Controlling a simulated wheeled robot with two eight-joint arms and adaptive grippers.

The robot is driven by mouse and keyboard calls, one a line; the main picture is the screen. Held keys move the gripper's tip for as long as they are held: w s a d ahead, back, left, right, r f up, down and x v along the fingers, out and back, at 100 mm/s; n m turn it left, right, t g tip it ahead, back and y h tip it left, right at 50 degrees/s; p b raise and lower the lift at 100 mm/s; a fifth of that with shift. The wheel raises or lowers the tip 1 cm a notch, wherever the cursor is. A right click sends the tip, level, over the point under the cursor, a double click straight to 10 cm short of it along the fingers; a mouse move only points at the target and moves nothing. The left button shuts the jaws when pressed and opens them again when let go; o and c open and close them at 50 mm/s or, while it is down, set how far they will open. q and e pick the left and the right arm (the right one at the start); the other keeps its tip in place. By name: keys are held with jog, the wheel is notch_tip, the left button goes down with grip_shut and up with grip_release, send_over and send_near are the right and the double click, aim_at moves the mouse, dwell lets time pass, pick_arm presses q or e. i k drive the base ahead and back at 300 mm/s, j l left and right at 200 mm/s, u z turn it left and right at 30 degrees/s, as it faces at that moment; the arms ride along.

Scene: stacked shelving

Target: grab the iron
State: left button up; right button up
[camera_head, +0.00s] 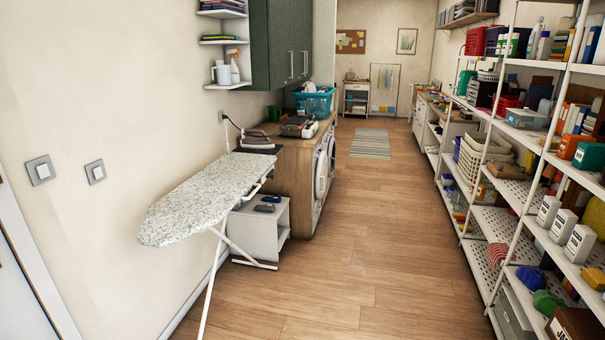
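A dark iron (256,137) rests at the far end of the ironing board (203,190), close to the left wall, with a cord that appears to run up to the wall outlet. It is small in the picture and its exact pose is hard to tell. The board has a speckled pale cover and thin white legs, and its near tip points toward me. Neither of my grippers shows in this view.
A white shelving unit (517,186) full of goods lines the right side. A wooden counter (289,158) over front-loading machines stands beyond the board, bearing a blue basket (314,103). The wooden floor aisle (370,230) is clear.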

aim_at(255, 144)
jog(key=i, duration=2.5)
